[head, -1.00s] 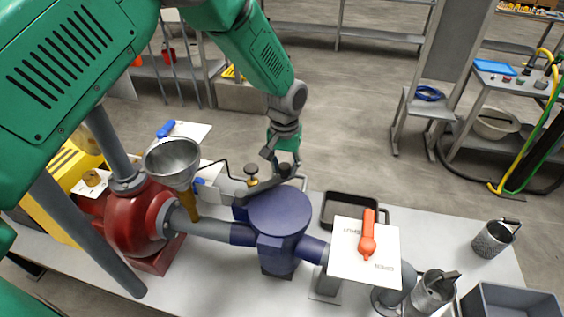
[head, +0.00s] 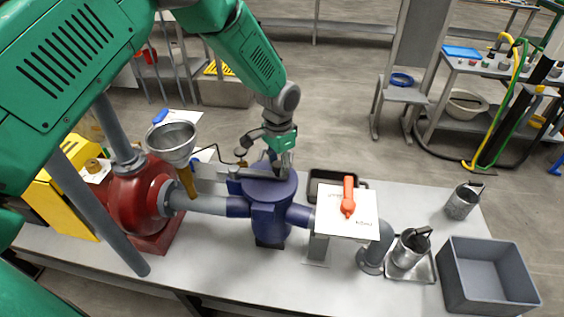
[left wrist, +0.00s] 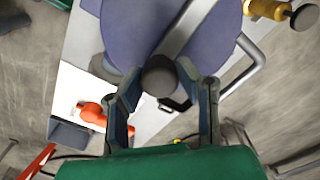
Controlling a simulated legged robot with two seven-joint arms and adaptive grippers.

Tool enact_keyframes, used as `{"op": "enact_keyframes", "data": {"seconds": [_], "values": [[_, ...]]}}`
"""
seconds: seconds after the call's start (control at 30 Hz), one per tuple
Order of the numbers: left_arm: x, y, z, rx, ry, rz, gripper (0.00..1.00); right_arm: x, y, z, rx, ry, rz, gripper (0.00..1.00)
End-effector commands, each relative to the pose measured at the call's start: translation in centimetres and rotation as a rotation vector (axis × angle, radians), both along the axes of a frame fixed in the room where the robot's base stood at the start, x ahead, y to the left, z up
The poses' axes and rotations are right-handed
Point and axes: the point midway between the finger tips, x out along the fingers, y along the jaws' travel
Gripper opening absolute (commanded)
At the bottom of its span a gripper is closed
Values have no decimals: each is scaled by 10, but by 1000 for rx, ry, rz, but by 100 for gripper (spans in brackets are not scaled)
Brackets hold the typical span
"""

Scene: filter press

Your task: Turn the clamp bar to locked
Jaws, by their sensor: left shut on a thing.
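The blue filter housing (head: 268,215) stands upright on the table in the head view, its round lid on top. The grey clamp bar (head: 246,174) lies across the lid. In the left wrist view the bar (left wrist: 190,25) runs over the blue lid (left wrist: 128,30) to a dark round knob (left wrist: 160,76) at its near end. My left gripper (head: 283,172) is over the right end of the bar. Its two fingers (left wrist: 162,82) are shut on the knob, one on each side. The gripper hides that end in the head view. My right gripper is not in view.
An orange handle (head: 348,197) sits on a white plate (head: 340,226) right of the housing. A black tray (head: 318,196) lies behind it. A red pump (head: 137,200) and metal funnel (head: 173,140) are at left. Metal jugs (head: 462,202) and a grey bin (head: 487,268) are at right.

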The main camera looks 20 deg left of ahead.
Motion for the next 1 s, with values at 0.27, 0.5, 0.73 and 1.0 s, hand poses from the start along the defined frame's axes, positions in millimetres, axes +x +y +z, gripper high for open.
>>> {"op": "enact_keyframes", "data": {"seconds": [0.27,0.5,0.73,1.0], "values": [[0,1,4,1,-9,-34,0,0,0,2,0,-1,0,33],[-1,1,4,2,-9,-34,0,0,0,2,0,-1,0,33],[-1,1,3,1,-6,-33,50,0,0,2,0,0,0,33],[0,1,4,0,-4,-32,50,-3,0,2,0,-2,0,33]]}}
